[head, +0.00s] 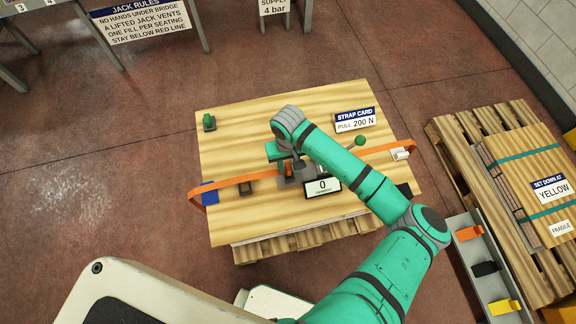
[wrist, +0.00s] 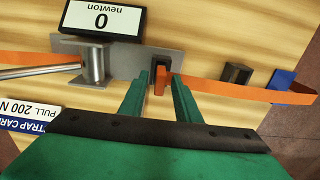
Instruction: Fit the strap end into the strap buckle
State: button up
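The grey metal strap buckle (head: 300,175) sits on the wooden crate top, with its drum and lever; it also shows in the wrist view (wrist: 92,65). An orange strap (head: 228,182) runs in from the left, and another orange length (head: 385,148) leaves to the right. In the wrist view, the upright orange strap end (wrist: 159,84) stands beside the buckle plate, in front of a dark opening. My gripper (wrist: 160,92) is open, with one green finger on each side of the strap end and gaps visible. I cannot tell whether the end is inside the opening.
A display reading 0 newton (head: 322,187) stands beside the buckle. A dark block (wrist: 236,73) and a blue block (wrist: 283,86) lie along the strap. A green-knobbed lever (head: 360,141) and a strap card (head: 355,119) are nearby.

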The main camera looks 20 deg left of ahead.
notch_tip(320, 180, up, 11)
jog(key=s+a+r+t+y, duration=0.1)
jog(key=a+y, duration=0.2)
jog(key=a, duration=0.5)
jog(key=a+r+y, duration=0.2)
jog(key=a+y, duration=0.1)
jog(key=a, duration=0.4)
jog(key=a+r+m+t+y, duration=0.4)
jog(key=a+r+t+y, duration=0.2)
jog(key=a+r+y, duration=0.15)
jog(key=s+d+f+m+t+h, duration=0.3)
jog(key=d, duration=0.4)
jog(key=s+d+f+m+t+h, duration=0.2)
jog(key=s+d+f+h, duration=0.15)
jog(key=d, duration=0.35)
jog(key=s+d+f+m+t+h, duration=0.3)
jog(key=d, duration=0.4)
jog(key=s+d+r+n+h, duration=0.1)
jog(key=s+d+n+h, duration=0.3)
jog(key=s+d, duration=1.2)
jog(key=shift+s+r+n, duration=0.25)
jog(key=shift+s+n, duration=0.35)
jog(key=shift+s, duration=0.15)
